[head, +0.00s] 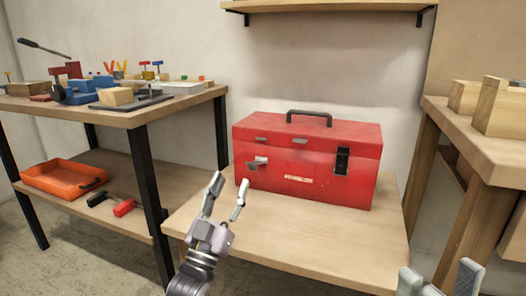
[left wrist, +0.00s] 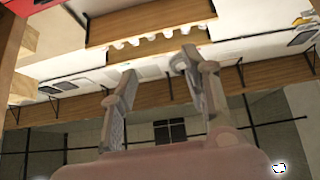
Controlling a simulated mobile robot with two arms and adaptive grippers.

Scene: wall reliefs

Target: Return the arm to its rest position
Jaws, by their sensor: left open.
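My left gripper (head: 229,189) is in the middle of the head view, open and empty, with its fingers pointing up. In the picture it is in front of the red toolbox (head: 325,190), close to its left front corner. In the left wrist view the two fingers of my left gripper (left wrist: 160,80) stand well apart with nothing between them. My right gripper (head: 440,275) shows only partly at the lower right edge of the head view. Its two fingers are apart, with nothing seen between them.
The toolbox stands closed on a low wooden table (head: 290,245). At left, a workbench (head: 140,112) holds blocks and clamps; its lower shelf carries an orange tray (head: 60,180) and a red-and-black tool (head: 112,204). A wooden bench (head: 480,140) with wooden blocks stands at right.

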